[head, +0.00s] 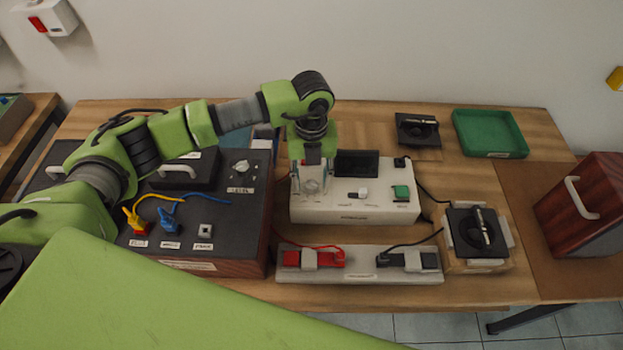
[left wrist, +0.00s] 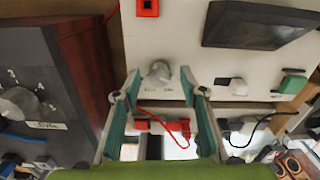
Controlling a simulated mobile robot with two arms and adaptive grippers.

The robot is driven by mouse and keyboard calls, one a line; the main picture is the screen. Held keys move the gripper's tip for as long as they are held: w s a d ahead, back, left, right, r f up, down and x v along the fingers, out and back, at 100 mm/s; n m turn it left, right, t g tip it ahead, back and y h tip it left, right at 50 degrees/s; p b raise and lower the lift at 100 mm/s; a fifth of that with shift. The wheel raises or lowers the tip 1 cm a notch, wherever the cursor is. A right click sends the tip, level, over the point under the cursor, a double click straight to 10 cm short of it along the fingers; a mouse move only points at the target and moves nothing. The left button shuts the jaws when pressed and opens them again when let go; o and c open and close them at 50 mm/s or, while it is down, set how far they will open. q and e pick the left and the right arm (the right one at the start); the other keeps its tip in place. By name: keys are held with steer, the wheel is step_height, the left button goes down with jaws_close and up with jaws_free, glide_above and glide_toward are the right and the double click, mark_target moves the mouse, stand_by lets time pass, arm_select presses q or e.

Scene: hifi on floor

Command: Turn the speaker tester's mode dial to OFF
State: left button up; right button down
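The speaker tester (head: 340,213) is a white box with a dark screen in the middle of the table; its panel also shows in the left wrist view (left wrist: 160,25). Its mode dial appears to be the pale grey knob (left wrist: 158,72) at the panel's left. The dial's setting is too small to read. My left gripper (head: 312,178) points down over the left part of the tester. In the left wrist view its teal-padded fingers (left wrist: 160,82) are spread, with the knob seen between the tips. No contact can be made out. My right gripper is not in view.
A dark amplifier-like box (head: 240,225) with a knob and coloured plugs stands close left. A strip with red and black clamps (head: 360,277) lies in front. A speaker driver on a block (head: 480,262), a green tray (head: 490,125) and a wooden cabinet (head: 585,200) are right.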

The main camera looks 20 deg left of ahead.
mark_target(312, 184)
arm_select(q)
step_height(312, 184, up, 11)
stand_by(0.3)
stand_by(0.5)
